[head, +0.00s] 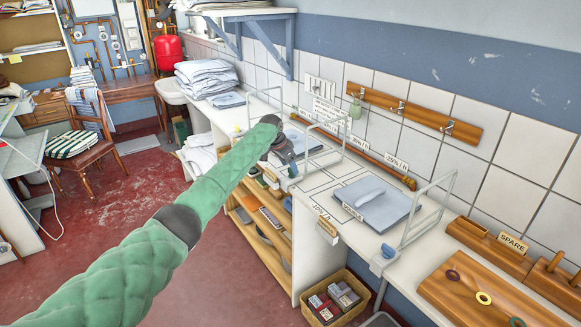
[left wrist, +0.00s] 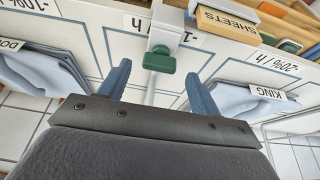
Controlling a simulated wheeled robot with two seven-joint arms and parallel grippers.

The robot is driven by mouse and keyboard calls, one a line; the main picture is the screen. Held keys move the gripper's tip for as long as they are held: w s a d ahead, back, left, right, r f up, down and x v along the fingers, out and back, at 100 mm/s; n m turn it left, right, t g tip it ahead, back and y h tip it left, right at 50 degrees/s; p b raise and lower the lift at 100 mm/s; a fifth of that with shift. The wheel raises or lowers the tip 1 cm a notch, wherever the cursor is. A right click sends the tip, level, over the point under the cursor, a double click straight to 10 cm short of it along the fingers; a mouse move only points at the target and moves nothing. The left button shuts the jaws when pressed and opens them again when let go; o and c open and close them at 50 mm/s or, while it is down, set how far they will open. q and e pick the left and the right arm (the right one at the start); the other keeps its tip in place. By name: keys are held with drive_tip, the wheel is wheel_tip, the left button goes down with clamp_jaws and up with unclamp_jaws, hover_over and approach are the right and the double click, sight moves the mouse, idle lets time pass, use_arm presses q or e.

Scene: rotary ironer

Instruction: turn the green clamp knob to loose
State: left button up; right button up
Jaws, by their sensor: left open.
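The green clamp knob (left wrist: 160,59) shows in the left wrist view as a short bar on the front of a white clamp body (left wrist: 172,25). My left gripper (left wrist: 158,72) is open, with one blue finger on each side of the knob and a gap on both sides. The picture does not show whether the fingertips reach as far as the knob. In the head view my left gripper (head: 283,153) is at the front edge of the white bench, seen from behind. The knob is hidden there by my gripper and arm. My right gripper is not in view.
Wire dividers (head: 447,178) stand on the bench (head: 345,240). A clamp with a blue knob (head: 388,252) sits farther right. Folded blue cloth (head: 372,204) lies between dividers. A SHEETS label block (left wrist: 228,24) is close beside the clamp.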

sight(292, 173)
use_arm(q)
drive_tip(key=shift+w+d+f, duration=0.15)
drive_tip(key=shift+w+f, duration=0.1)
drive_tip(key=shift+f, duration=0.3)
drive_tip(key=shift+s+d+f, duration=0.1)
drive_tip(key=shift+d+f, duration=0.1)
drive_tip(key=shift+f, duration=0.25)
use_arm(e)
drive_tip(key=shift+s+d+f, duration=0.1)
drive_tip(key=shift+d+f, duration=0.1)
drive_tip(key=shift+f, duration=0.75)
use_arm(q)
drive_tip(key=shift+f, duration=0.2)
drive_tip(key=shift+r, duration=0.1)
drive_tip(key=c, duration=1)
